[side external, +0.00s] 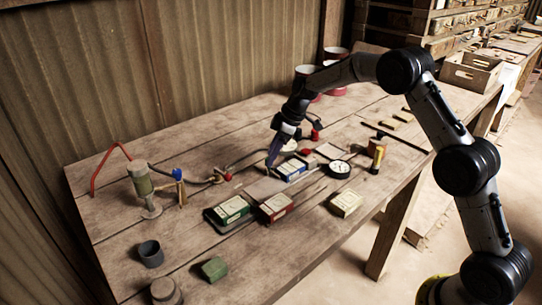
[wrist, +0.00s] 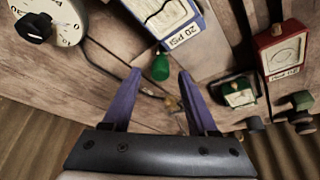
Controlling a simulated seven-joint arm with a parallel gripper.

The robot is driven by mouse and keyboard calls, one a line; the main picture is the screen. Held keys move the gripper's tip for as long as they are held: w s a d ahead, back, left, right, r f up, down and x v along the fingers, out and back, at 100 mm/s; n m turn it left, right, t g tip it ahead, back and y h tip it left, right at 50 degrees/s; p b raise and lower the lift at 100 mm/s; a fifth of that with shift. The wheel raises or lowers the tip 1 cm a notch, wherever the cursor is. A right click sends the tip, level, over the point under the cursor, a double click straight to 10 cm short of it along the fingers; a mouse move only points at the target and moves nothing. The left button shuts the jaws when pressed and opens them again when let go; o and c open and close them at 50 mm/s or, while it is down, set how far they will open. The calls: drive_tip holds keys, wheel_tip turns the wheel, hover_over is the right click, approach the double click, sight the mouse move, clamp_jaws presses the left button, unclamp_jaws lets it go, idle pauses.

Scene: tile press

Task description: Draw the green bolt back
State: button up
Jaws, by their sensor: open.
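A green rounded knob (wrist: 160,67), which looks like the end of the green bolt, sits beside the blue gauge box marked 20 PSI (wrist: 200,45) in the wrist view. My gripper (wrist: 159,76) is open, with its two purple fingers apart and the green knob showing between their tips. I cannot tell how far beneath the fingers the knob lies. In the side view my gripper (side external: 271,163) points down at the left side of the blue box (side external: 291,169), close to the tabletop. I cannot make out the green bolt there.
A red gauge box (side external: 275,207) and a green gauge box (side external: 231,209) stand nearer the front. A cream box (side external: 346,204) and a round black-rimmed dial (side external: 340,169) lie to the right.

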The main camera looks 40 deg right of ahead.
drive_tip(key=shift+w+a+f, duration=0.15)
drive_tip(key=shift+a+f, duration=0.05)
drive_tip(key=shift+f, duration=0.35)
clamp_jaws()
drive_tip(key=shift+r, duration=0.1)
idle(1.0)
